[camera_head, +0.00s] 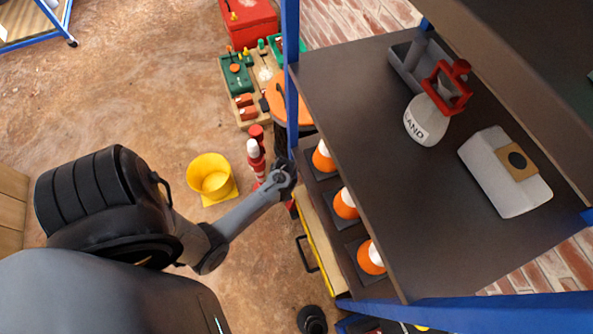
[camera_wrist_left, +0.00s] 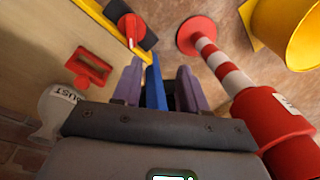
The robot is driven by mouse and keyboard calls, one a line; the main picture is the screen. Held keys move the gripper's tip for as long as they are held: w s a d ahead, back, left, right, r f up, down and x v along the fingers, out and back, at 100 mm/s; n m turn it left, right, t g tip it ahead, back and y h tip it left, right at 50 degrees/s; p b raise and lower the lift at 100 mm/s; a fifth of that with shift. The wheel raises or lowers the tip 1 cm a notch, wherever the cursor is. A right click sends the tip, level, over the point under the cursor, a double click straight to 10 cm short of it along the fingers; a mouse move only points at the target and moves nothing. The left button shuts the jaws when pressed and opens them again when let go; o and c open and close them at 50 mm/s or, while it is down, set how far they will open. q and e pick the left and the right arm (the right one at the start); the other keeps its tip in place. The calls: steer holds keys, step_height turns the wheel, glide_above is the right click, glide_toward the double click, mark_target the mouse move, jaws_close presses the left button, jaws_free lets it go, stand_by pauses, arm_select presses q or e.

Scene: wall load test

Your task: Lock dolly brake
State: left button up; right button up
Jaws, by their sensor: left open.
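In the left wrist view, a small red lever (camera_wrist_left: 131,27) sits on a dark plate by the yellow edge (camera_wrist_left: 105,22) of a pale wooden board (camera_wrist_left: 50,35). That board seems to be the dolly; in the head view a pale board with a yellow edge (camera_head: 318,240) shows low beside the shelf. My left gripper (camera_wrist_left: 158,75) is open, its two purple fingers pointing toward the lever side, apart from it. A blue upright bar (camera_wrist_left: 155,92) shows between the fingers; I cannot tell whether they touch it. In the head view my left gripper (camera_head: 284,175) is beside the shelf, its fingertips unclear. My right gripper is not visible.
A red-and-white post (camera_wrist_left: 222,62) and a yellow bucket (camera_head: 211,175) stand close to my left gripper. The dark shelf (camera_head: 350,110) with its blue post (camera_head: 291,60) and several orange cones (camera_head: 345,204) is at its right.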

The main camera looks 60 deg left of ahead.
mark_target(290, 204)
arm_select(q)
steer(key=w+d+n+h, duration=0.1)
steer(key=w+d, duration=0.1)
steer(key=d, duration=0.2)
steer(key=f+b, duration=0.2)
steer(key=f, duration=0.1)
steer(key=f+b, duration=0.2)
steer(key=f, duration=0.1)
steer(key=s+f+b, duration=0.1)
steer(key=f+b, duration=0.1)
steer(key=f, duration=0.1)
steer(key=shift+a+f+b, duration=0.1)
steer(key=shift+f+b, duration=0.25)
steer(key=shift+b, duration=0.05)
steer(key=shift+f, duration=0.3)
steer(key=shift+w+a+f+b, duration=0.15)
steer(key=shift+f+b, duration=0.15)
steer(key=shift+b, duration=0.15)
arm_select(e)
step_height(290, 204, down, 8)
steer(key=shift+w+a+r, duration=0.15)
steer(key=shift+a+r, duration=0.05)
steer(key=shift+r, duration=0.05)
arm_select(q)
jaws_close()
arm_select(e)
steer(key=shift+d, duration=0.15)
